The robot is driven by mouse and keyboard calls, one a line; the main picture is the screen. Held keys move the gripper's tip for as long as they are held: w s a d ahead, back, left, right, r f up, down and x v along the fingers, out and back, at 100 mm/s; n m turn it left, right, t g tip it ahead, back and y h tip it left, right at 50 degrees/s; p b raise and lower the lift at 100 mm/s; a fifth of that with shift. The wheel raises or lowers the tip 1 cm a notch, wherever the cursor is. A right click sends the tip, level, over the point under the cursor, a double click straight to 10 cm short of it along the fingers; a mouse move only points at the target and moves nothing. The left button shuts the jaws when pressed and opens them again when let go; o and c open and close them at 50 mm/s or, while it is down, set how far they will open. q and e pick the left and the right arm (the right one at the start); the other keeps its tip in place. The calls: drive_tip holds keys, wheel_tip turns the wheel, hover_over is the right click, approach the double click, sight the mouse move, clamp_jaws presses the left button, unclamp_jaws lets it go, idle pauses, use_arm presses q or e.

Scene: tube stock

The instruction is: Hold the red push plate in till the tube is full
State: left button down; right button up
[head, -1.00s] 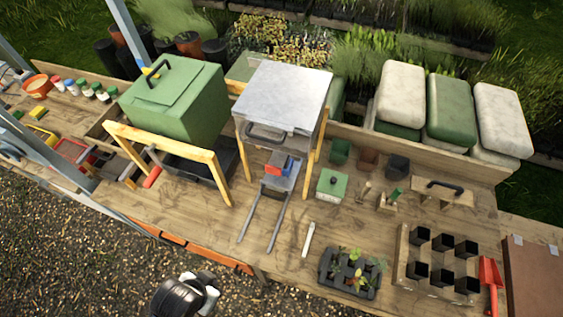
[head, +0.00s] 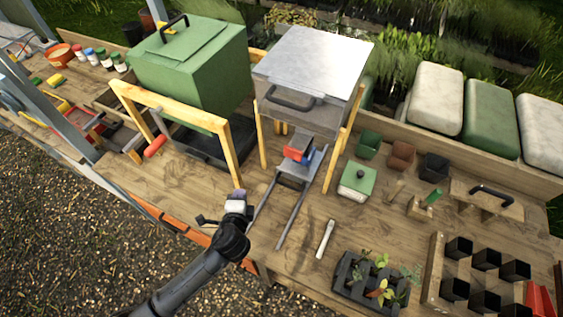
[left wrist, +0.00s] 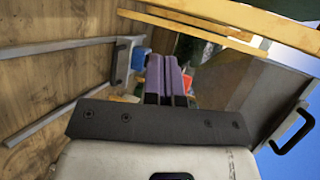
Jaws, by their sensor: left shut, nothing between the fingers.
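The red push plate (head: 295,153) shows as a small red patch under the white-lidded hopper (head: 313,55), at the head of a grey rail frame (head: 288,205). A small blue part (head: 307,156) sits beside it; I cannot tell if it is the tube, or how full any tube is. My left gripper (head: 237,197) is shut and empty, left of the rails and apart from the red plate. In the left wrist view, its purple-grey fingers (left wrist: 168,78) are together, partly in front of the hopper area.
A green bin (head: 190,70) and a wooden frame (head: 170,108) stand left of the hopper. A green-lidded box (head: 357,181), a white stick (head: 325,239) and a seedling tray (head: 345,284) lie to the right. The bench left of the rails is mostly clear.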

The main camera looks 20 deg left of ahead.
sight(286, 153)
use_arm(q)
drive_tip(key=w+d+r+m+t+h, duration=0.1)
drive_tip(key=d+m+t+h, duration=0.1)
drive_tip(key=m, duration=0.9)
drive_tip(key=w+d+r+m+t+h, duration=0.1)
drive_tip(key=d+m+t+h, duration=0.2)
drive_tip(key=m, duration=0.8)
drive_tip(key=shift+w+d+h, duration=0.25)
drive_tip(key=shift+d+h, duration=0.45)
drive_tip(key=w, duration=1.4)
drive_tip(key=shift+d, duration=0.15)
